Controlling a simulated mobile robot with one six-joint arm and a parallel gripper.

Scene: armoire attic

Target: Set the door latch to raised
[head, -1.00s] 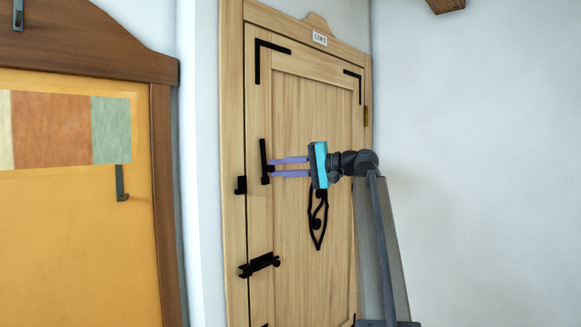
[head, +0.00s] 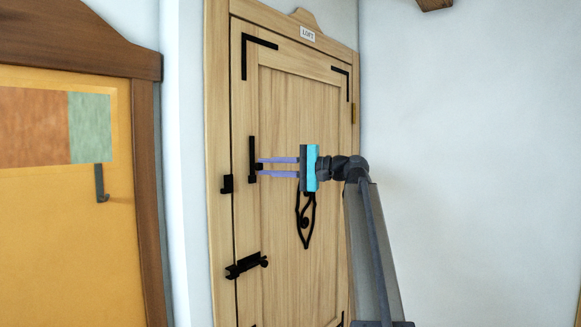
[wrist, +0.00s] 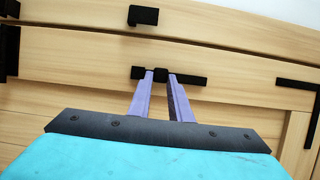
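The door latch (head: 252,145) is a black bar on the left side of the wooden door (head: 292,110). It stands upright, its long end pointing up, with a small knob near its lower part. In the wrist view the latch (wrist: 190,80) lies sideways across the wood. My gripper (head: 259,167) reaches in from the right, its two purple fingers one above and one below the knob. In the wrist view the fingertips of my gripper (wrist: 160,76) sit close against both sides of the knob, with no clear gap.
A black catch (head: 227,184) sits on the frame left of the latch. A black bolt (head: 247,265) is lower on the door, and an ornate black fitting (head: 305,220) hangs below my gripper. An orange panel with a hook (head: 101,184) stands at left.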

